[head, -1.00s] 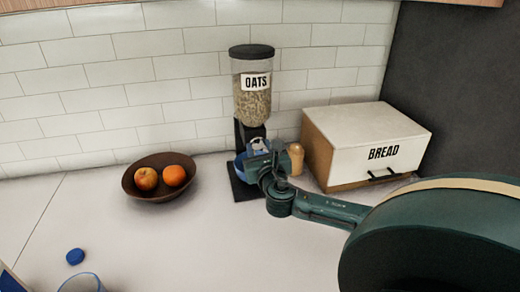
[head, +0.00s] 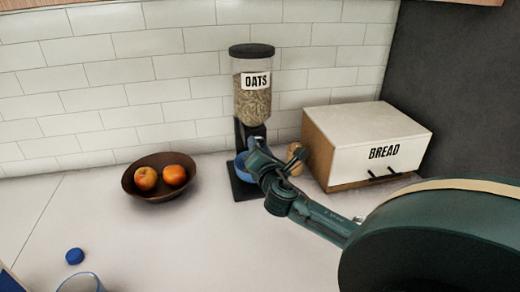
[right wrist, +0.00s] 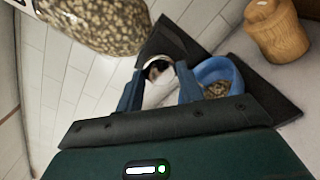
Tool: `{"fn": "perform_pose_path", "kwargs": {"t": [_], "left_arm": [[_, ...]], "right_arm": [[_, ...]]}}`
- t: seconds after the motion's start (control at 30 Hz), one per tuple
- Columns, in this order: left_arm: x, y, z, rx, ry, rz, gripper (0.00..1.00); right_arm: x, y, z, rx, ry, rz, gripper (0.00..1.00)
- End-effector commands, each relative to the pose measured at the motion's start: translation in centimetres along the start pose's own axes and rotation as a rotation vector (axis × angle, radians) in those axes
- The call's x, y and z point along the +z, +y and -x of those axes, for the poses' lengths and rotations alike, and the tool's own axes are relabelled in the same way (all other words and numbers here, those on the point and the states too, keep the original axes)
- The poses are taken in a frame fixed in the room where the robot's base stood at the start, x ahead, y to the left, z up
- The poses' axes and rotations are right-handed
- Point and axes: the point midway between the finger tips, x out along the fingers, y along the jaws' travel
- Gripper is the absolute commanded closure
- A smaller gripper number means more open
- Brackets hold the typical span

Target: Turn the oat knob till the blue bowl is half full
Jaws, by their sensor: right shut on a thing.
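The oat dispenser (head: 252,100) stands against the tiled wall, its clear hopper holding oats above a black stand. My right gripper (right wrist: 160,85) is shut on the knob (right wrist: 158,70) at the dispenser's front, below the hopper. In the head view the gripper and wrist hide the knob. The blue bowl (right wrist: 222,72) sits on the dispenser's black base and has some oats (right wrist: 216,89) in it; the gripper covers part of it, so its level is hard to judge. In the head view the bowl (head: 241,168) shows only at its left side. My left gripper is not in view.
A brown bowl with fruit (head: 160,192) stands left of the dispenser. A bread box (head: 370,145) is at the right, with a wooden shaker (right wrist: 276,30) beside the base. The middle counter is clear.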

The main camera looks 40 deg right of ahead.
Motion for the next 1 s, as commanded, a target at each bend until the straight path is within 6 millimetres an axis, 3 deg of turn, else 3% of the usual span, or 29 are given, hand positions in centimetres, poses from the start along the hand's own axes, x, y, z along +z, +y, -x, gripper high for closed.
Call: {"fn": "perform_pose_path", "kwargs": {"t": [0.3,0.77,0.8,1.0], "left_arm": [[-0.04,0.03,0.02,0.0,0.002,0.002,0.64],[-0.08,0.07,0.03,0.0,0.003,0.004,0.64],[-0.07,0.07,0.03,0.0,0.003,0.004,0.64],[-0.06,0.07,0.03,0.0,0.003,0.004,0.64]], "right_arm": [[0.09,0.0,-0.03,-0.001,-0.002,-0.098,0.86],[0.12,0.02,-0.04,0.0,-0.002,-0.11,0.86],[0.12,0.02,-0.04,0.0,-0.002,-0.11,0.62],[0.08,0.02,-0.03,0.0,-0.002,-0.109,0.46]]}}
